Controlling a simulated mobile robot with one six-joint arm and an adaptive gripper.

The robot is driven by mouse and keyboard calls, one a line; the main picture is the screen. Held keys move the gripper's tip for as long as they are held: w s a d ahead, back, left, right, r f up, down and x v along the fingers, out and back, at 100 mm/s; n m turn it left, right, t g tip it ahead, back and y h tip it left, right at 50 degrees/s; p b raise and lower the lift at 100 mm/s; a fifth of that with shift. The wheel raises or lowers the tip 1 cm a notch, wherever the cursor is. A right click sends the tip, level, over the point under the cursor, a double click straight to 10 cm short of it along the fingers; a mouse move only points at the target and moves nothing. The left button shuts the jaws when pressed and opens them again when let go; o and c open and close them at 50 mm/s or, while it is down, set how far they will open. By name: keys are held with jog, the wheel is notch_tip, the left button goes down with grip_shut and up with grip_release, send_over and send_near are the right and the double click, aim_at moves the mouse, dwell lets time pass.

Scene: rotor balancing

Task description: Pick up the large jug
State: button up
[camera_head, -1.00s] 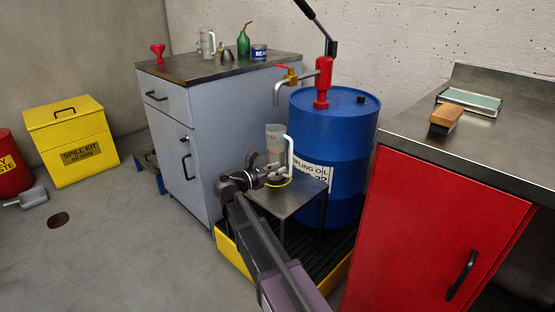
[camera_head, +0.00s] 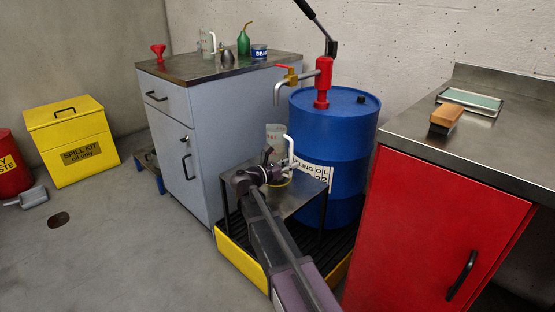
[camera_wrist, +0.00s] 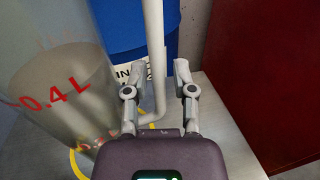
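A clear jug (camera_head: 274,135) with red marks and a white handle (camera_head: 290,149) stands on a small metal table in front of the blue drum. In the wrist view the jug (camera_wrist: 62,95) fills the left side and shows a red "0.4 L" mark. Its white handle (camera_wrist: 155,50) rises upright between my fingertips. My gripper (camera_wrist: 158,78) is open, with a finger on each side of the handle and gaps showing. In the head view my gripper (camera_head: 280,172) partly hides the jug's lower part. Another clear jug (camera_head: 207,42) stands on the grey cabinet.
The small table (camera_head: 312,188) stands in a yellow-edged tray (camera_head: 240,262). The blue drum (camera_head: 335,130) is close behind, with a pump spout (camera_head: 279,92) above the jug. The grey cabinet (camera_head: 195,150) is at left, the red cabinet (camera_head: 430,230) at right.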

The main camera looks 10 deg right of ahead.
jog(key=shift+d, duration=0.1)
dwell(0.5)
grip_shut()
jog(key=shift+w+r, duration=0.1)
notch_tip(320, 180, up, 4)
jog(key=p, duration=0.4)
jog(key=s+a, duration=0.2)
jog(key=s, duration=0.5)
jog(key=s+a+p, duration=0.1)
jog(key=s+a, duration=0.2)
jog(key=s, duration=0.5)
jog(key=shift+a+r, duration=0.2)
jog(key=shift+r, duration=0.2)
